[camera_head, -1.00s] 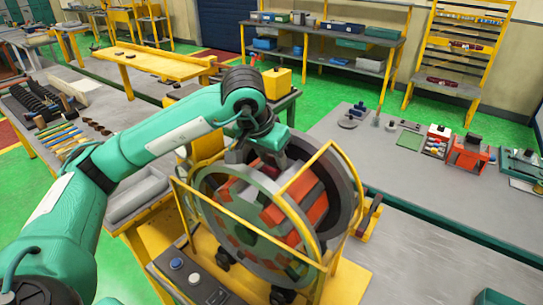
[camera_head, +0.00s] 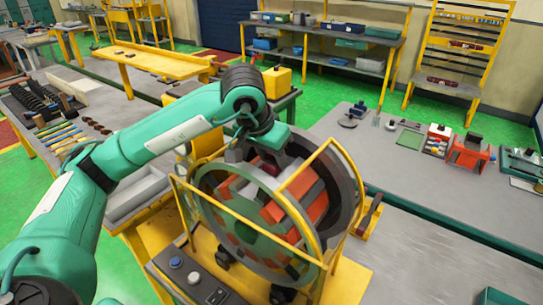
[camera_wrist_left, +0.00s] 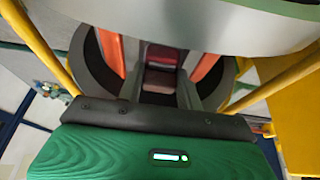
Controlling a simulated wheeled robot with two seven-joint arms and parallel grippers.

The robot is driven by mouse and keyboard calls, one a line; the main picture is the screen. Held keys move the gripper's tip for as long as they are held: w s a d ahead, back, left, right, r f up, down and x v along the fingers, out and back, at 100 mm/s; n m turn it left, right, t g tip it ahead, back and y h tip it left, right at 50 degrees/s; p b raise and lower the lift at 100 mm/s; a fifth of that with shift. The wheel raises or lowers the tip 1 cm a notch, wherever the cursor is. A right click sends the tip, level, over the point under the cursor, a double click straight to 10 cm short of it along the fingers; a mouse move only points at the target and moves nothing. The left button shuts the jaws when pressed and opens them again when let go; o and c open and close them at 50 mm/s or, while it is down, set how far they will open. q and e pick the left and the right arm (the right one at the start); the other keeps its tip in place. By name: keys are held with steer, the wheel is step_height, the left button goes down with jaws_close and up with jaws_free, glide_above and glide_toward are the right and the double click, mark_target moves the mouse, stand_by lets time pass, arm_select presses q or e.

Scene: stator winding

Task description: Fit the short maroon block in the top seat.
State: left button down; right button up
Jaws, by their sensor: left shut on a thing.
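The round stator (camera_head: 315,205) sits in a yellow frame, with orange, grey and dark blocks around its drum. My left gripper (camera_head: 258,152) is at the top of the stator, pointing down between its two rings. In the left wrist view, its fingers (camera_wrist_left: 160,92) are shut on a short maroon block (camera_wrist_left: 160,80). Orange blocks (camera_wrist_left: 207,66) stand to either side of it there. The gripper and the front ring hide the top seat, so I cannot tell how deep the block sits. My right gripper is not in view.
Yellow guard bars (camera_head: 325,155) cross close around the stator. A control panel (camera_head: 200,285) is at its front. A grey bench (camera_head: 420,200) to the right holds tools and a red box (camera_head: 468,152); its near part is clear.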

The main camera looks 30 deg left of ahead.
arm_select(q)
steer(key=c, duration=0.9)
jaws_free()
steer(key=shift+o, duration=0.2)
steer(key=shift+s+r, duration=0.15)
steer(key=shift+r, duration=0.15)
steer(key=b+v, duration=0.3)
steer(key=v, duration=1)
